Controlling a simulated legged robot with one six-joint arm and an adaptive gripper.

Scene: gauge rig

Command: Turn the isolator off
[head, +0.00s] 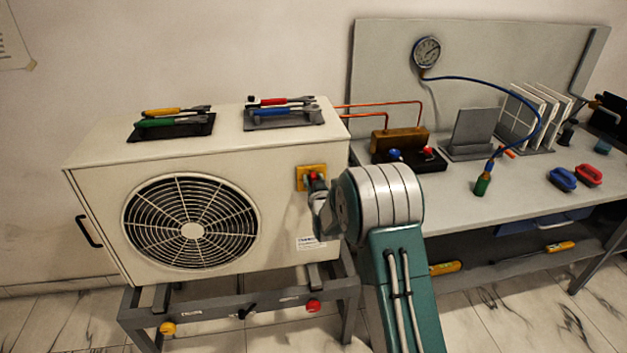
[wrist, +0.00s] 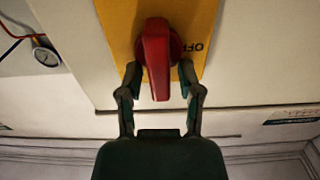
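The isolator is a red rotary handle (wrist: 157,60) on a yellow plate (wrist: 205,22), on the front of the white fan unit (head: 90,190). In the wrist view the handle points up and down the picture, and upside-down "OFF" lettering is on the plate to its right. In the head view the yellow plate (head: 301,171) shows, with the handle mostly hidden by my gripper (head: 315,180). In the wrist view my gripper (wrist: 159,74) is open, one finger on each side of the handle's lower part, with visible gaps.
Two dark trays with tools (head: 170,125) (head: 284,115) lie on the unit's top. Red and yellow knobs sit on the stand below.

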